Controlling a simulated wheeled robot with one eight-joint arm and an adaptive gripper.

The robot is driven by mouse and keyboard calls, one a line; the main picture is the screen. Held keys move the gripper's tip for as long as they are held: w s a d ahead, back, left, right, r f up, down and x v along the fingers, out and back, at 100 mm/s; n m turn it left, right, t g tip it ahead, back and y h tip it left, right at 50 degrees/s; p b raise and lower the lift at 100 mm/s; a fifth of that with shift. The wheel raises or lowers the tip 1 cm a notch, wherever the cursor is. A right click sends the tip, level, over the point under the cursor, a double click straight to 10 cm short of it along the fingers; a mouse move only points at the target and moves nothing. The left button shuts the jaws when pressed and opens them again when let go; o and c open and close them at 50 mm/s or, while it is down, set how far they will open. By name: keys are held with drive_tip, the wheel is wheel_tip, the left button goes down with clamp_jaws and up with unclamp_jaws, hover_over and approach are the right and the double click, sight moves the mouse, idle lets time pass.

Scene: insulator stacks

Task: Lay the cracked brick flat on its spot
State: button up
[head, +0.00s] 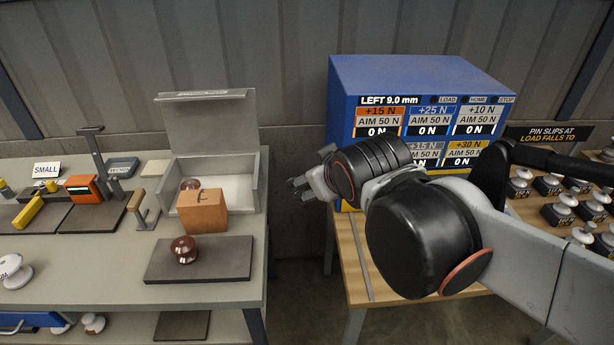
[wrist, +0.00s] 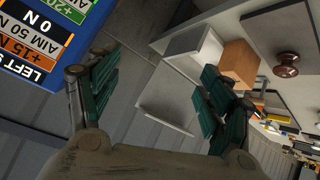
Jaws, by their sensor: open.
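The cracked brick (head: 201,213) is an orange-brown block with a dark crack mark on its front face. It stands on the left bench, just in front of an open grey box and behind a dark mat (head: 225,265). It also shows in the wrist view (wrist: 239,62), beyond the right finger. No marked spot for the brick can be made out. My gripper (head: 302,188) is open and empty, in the air right of the brick and in front of the blue machine. In the wrist view its green-padded fingers (wrist: 160,88) are spread apart.
The open grey box (head: 257,180) has its lid raised and a brown knob inside. A brown insulator (head: 183,250) sits on the dark mat. A blue machine (head: 425,72) stands right, on a wooden table (head: 365,290). A gap separates bench and table.

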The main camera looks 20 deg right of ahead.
drive_tip(key=s+a+f+m+g+y, duration=0.1)
drive_tip(key=s+a+f+m+g, duration=0.1)
drive_tip(key=s, duration=0.6)
wheel_tip(320, 180, down, 2)
drive_tip(key=shift+a+f+g+y, duration=0.3)
drive_tip(key=shift+a+g, duration=0.1)
drive_tip(key=shift+a, duration=0.35)
